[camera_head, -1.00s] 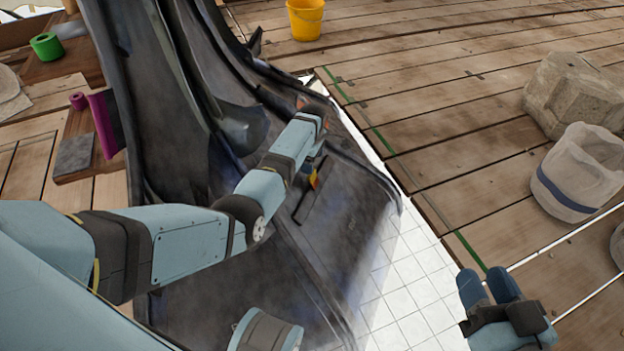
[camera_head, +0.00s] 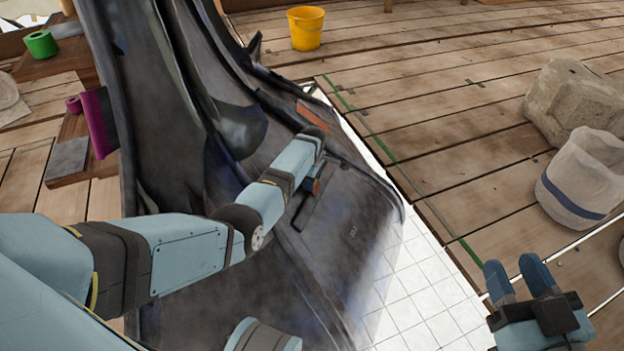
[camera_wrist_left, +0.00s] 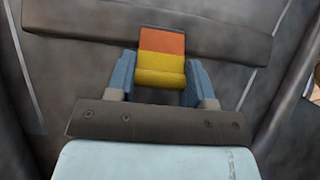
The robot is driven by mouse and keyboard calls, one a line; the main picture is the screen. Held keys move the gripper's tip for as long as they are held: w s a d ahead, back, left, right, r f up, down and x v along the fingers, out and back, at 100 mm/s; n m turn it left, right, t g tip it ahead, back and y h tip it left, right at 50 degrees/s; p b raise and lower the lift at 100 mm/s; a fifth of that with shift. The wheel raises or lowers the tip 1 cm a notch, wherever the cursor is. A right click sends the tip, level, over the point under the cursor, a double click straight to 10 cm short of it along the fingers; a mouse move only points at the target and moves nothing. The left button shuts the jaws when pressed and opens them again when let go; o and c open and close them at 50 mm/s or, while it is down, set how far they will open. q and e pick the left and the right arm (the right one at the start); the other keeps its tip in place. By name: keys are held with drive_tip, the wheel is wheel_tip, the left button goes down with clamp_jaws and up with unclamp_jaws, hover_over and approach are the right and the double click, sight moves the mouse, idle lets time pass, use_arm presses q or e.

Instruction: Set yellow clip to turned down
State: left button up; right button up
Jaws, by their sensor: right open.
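The yellow clip (camera_wrist_left: 161,76) shows in the left wrist view as a block with an orange upper part and a yellow lower part, in front of a dark bar (camera_wrist_left: 150,25). My right gripper (camera_head: 516,268) is open and empty at the lower right, away from the clip.
A flat orange piece (camera_head: 312,115) lies on the dark surface beyond my left wrist. A yellow bucket (camera_head: 306,28), a stone block (camera_head: 580,103) and a whitish sack (camera_head: 582,180) stand on the planks. The right-hand planks are mostly clear.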

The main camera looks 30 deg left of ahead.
use_arm(q)
drive_tip(key=shift+a+r, duration=0.1)
drive_tip(key=shift+a, duration=0.1)
drive_tip(key=shift+a+h+p, duration=0.2)
drive_tip(key=shift+h+p, duration=0.45)
drive_tip(key=shift+h, duration=0.05)
drive_tip(key=shift+a+f+h, duration=0.2)
drive_tip(key=shift+f+h, duration=0.1)
drive_tip(key=shift+h, duration=0.1)
drive_tip(key=shift+f+h, duration=0.1)
drive_tip(key=shift+h, duration=0.2)
drive_tip(key=o, duration=0.9)
use_arm(e)
drive_tip(key=shift+s+a+m+g, duration=0.15)
drive_tip(key=shift+s+m+g, duration=0.15)
drive_tip(key=shift+m, duration=0.1)
